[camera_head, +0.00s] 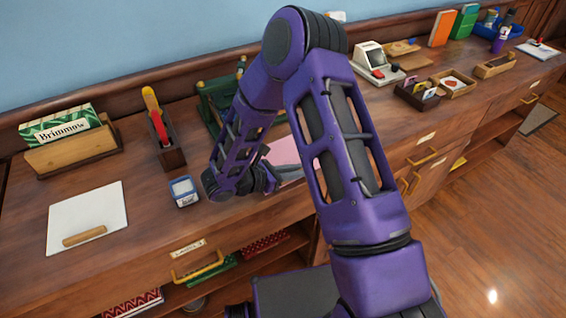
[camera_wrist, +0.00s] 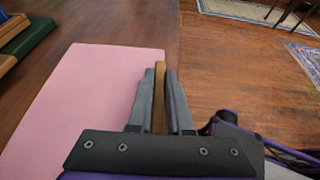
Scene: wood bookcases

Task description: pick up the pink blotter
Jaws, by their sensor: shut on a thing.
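The pink blotter (camera_wrist: 85,105) is a flat pink sheet; in the wrist view it fills the left and middle, over the brown desk top. In the head view a part of it (camera_head: 287,152) shows behind my arm. My gripper (camera_wrist: 161,75) is at the blotter's right edge in the wrist view, shut on a narrow wooden bar (camera_wrist: 160,92) that appears to be the blotter's grip. I cannot tell whether the blotter touches the desk or is raised. My arm hides much of it in the head view.
A white pad with a wooden bar (camera_head: 88,215), a small blue-and-white box (camera_head: 184,191) and a pen holder (camera_head: 168,150) stand left. A green rack (camera_head: 215,100) is behind my arm. A cash register (camera_head: 372,62) and trays (camera_head: 452,84) are right. Floor lies beyond the front edge.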

